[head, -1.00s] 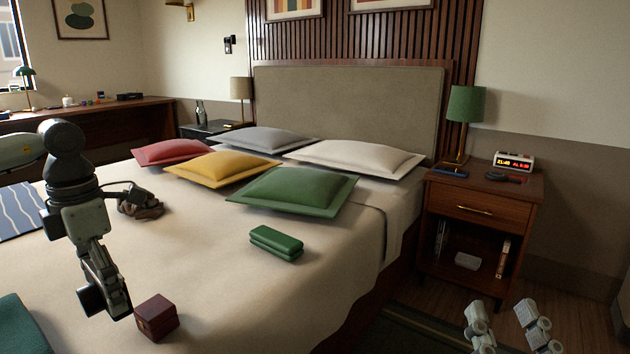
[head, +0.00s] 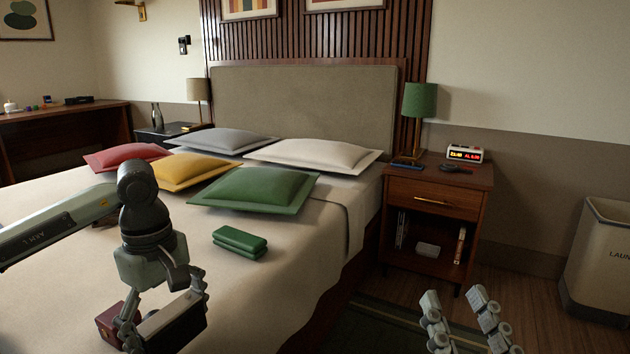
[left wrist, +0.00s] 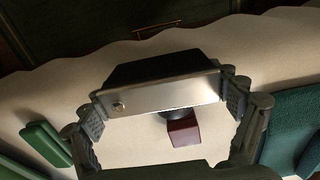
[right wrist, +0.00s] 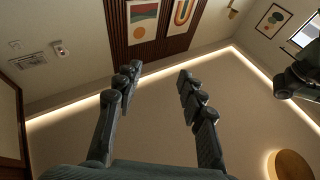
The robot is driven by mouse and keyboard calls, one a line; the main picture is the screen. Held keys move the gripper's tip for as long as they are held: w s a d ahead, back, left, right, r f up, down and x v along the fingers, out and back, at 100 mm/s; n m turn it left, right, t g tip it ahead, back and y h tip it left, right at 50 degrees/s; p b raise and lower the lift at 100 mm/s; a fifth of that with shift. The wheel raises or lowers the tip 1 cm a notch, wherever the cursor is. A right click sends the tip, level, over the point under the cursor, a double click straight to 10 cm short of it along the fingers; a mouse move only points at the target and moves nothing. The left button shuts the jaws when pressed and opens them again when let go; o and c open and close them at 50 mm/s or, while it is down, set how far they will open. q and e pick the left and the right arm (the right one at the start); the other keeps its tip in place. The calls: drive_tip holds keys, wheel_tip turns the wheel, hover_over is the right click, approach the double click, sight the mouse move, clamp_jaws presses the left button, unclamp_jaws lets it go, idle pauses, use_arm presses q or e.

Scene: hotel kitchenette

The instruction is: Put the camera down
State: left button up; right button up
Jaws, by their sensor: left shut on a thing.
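The camera (head: 172,325), with a black body and a silver face, is in my left gripper (head: 165,308) above the near part of the bed. In the left wrist view the camera (left wrist: 160,90) sits between both fingers, which are shut on its ends. Its lens is partly in view under the silver plate. Below it the bed cover is seen. My right gripper (head: 457,292) is low at the front right, beside the bed, open and empty; the right wrist view shows its fingers (right wrist: 160,80) wide apart and tilted up at the wall and ceiling.
A green case (head: 240,243) lies further back, before several pillows. A nightstand (head: 435,200) and laundry bin (head: 605,260) stand at right. Bed cover right of the camera is bare.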

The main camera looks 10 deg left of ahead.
use_arm(q)
drive_tip(key=w+d+f+m, duration=0.2)
drive_tip(key=d+m, duration=0.4)
drive_tip(key=m, duration=0.1)
drive_tip(key=w+d+f+m, duration=0.2)
drive_tip(key=w+d+m, duration=0.1)
drive_tip(key=d+m, duration=0.3)
drive_tip(key=shift+d+f+m, duration=0.15)
drive_tip(key=shift+d+m, duration=0.2)
drive_tip(key=shift+m, duration=0.45)
